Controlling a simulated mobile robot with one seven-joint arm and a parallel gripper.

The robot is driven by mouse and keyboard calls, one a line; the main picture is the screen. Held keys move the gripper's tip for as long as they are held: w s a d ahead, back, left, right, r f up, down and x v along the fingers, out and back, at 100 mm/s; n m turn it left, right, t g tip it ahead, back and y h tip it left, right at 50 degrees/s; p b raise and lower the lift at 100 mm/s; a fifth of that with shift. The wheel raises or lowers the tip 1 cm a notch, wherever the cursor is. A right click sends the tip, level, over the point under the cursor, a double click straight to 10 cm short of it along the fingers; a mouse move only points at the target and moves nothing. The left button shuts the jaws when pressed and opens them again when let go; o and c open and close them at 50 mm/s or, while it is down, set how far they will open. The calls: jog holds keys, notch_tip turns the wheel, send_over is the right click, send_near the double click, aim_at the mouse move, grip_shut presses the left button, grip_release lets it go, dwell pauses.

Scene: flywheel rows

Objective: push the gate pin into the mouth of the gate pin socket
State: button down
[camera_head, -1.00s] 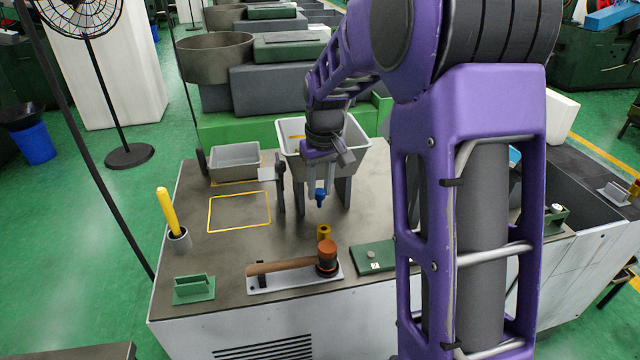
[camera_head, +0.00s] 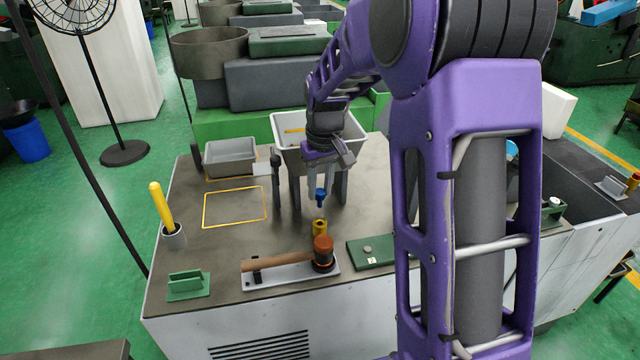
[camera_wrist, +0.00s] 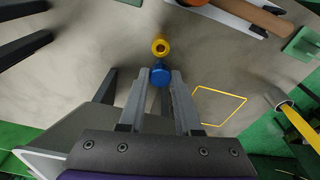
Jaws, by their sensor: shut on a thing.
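The gate pin (camera_head: 320,196) is blue and hangs upright from my gripper (camera_head: 321,188), which is shut on it. In the wrist view the blue pin (camera_wrist: 160,74) sits between the fingertips of my gripper (camera_wrist: 160,80). The gate pin socket looks to be the yellow cylinder (camera_head: 320,227) standing on the table, just below the pin in the head view. In the wrist view the yellow socket (camera_wrist: 160,47) shows its round mouth, just beyond the pin. The pin appears above the socket and apart from it; the exact alignment is hard to tell.
A mallet (camera_head: 280,261) lies on a grey holder in front of the socket. A green block (camera_head: 368,251) lies to its right. A grey bin (camera_head: 284,128) on dark legs stands behind my gripper. A yellow-outlined square (camera_head: 235,207) on the table at left is empty.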

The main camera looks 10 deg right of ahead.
aim_at(320, 207)
jog(key=shift+f+b, duration=1)
jog(key=shift+f, duration=0.9)
jog(key=shift+f+b, duration=0.95)
jog(key=shift+f, duration=0.95)
jog(key=shift+r, duration=0.15)
dwell(0.4)
jog(key=shift+r+p, duration=1.35)
jog(key=shift+r, duration=0.15)
jog(key=shift+f+b, duration=0.55)
jog(key=shift+f, duration=0.65)
dwell(1.0)
